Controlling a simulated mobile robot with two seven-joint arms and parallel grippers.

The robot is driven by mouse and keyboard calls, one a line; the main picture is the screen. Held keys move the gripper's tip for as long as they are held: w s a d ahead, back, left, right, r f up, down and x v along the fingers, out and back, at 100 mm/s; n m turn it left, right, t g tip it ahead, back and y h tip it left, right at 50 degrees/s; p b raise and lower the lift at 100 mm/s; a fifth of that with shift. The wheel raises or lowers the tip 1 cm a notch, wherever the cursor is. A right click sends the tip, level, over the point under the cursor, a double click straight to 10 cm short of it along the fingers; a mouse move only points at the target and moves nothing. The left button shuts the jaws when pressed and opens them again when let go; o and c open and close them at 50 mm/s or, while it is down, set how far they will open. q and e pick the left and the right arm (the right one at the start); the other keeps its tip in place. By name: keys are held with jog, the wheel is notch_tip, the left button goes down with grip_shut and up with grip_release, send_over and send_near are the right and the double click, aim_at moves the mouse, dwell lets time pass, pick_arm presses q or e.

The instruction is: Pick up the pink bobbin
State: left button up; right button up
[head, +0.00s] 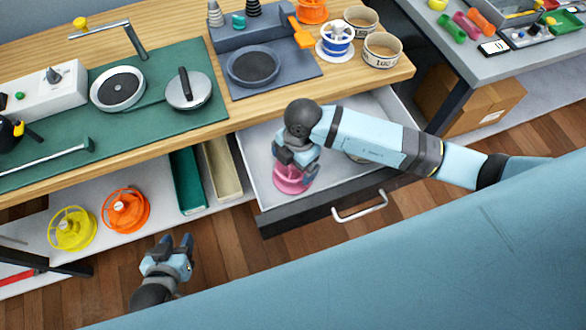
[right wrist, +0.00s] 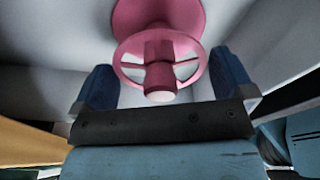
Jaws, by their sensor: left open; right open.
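The pink bobbin (head: 291,180) stands inside the open drawer (head: 257,165), partly hidden under my right gripper in the head view. My right gripper (head: 296,160) reaches down over it. In the right wrist view the bobbin (right wrist: 160,48) shows its spoked rim and central hub between my two open fingers (right wrist: 165,88). The fingers are apart from each other with the hub between them; I cannot tell whether they touch the rim. My left gripper (head: 181,245) is open and empty, low over the wooden floor in front of the bench.
The drawer's dark front with its handle (head: 360,206) juts out from the bench. Orange (head: 126,210) and yellow (head: 73,229) spools sit on the lower shelf.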

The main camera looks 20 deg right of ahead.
notch_tip(320, 180, down, 2)
jog(key=shift+a+f, duration=0.1)
jog(key=shift+a, duration=0.05)
jog(key=c, duration=0.6)
jog(key=shift+c, duration=0.3)
